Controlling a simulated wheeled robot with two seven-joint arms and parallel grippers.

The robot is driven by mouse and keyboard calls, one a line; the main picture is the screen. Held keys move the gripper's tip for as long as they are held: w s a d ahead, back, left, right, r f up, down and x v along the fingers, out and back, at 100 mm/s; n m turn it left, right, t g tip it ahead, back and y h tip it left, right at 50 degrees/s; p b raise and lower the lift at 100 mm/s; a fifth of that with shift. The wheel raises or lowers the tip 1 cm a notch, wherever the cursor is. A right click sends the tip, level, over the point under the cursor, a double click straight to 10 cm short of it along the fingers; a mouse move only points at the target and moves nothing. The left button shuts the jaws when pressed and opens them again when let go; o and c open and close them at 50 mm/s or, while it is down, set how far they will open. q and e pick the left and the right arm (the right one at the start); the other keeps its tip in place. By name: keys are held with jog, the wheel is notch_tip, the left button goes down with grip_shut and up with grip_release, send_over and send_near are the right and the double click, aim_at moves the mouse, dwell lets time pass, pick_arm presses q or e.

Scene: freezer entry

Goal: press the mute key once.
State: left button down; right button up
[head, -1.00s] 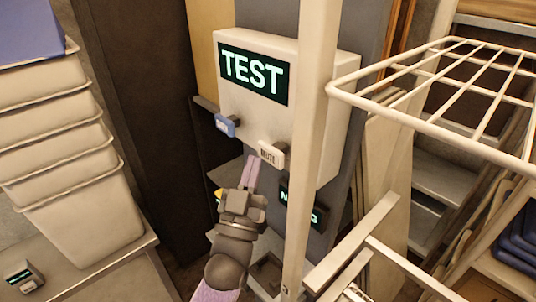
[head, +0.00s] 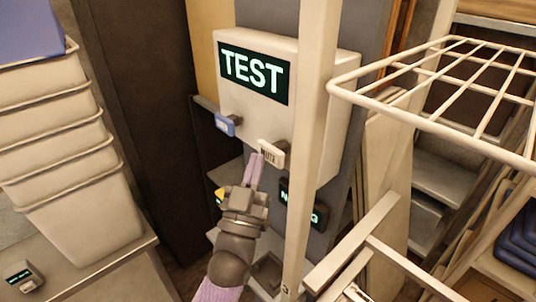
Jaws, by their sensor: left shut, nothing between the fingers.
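The mute key (head: 273,154) is a small pale key with dark lettering, partly covered at its left by my fingertips. It sits low on a white panel box (head: 318,80) whose dark screen (head: 253,73) reads TEST in pale green. My left gripper (head: 256,160) is shut and empty, its pinkish fingers pointing up at the key. The fingertips overlap the key's lower left edge in the picture; I cannot tell whether they touch it. A blue key (head: 226,125) is to the left on the same box. My right gripper is not in view.
A white upright post (head: 312,150) stands just right of the key, with a wire rack (head: 440,90) beyond it. Below is a dark sign (head: 300,204), partly hidden by the post. Stacked pale bins (head: 75,150) stand at the left.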

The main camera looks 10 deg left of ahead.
pick_arm(q)
jog(key=shift+w+d, duration=0.4)
jog(key=shift+w, duration=0.1)
dwell(0.8)
jog(key=shift+s, duration=0.1)
jog(key=shift+s+a+p, duration=0.3)
jog(key=shift+s+a, duration=0.25)
jog(key=shift+s, duration=0.1)
jog(key=shift+s+a+p, duration=0.6)
jog(key=shift+s+a, duration=0.2)
jog(key=shift+s, duration=0.2)
jog(key=shift+s+a+p, duration=0.55)
jog(key=shift+s+a, duration=0.2)
jog(key=shift+s, duration=0.2)
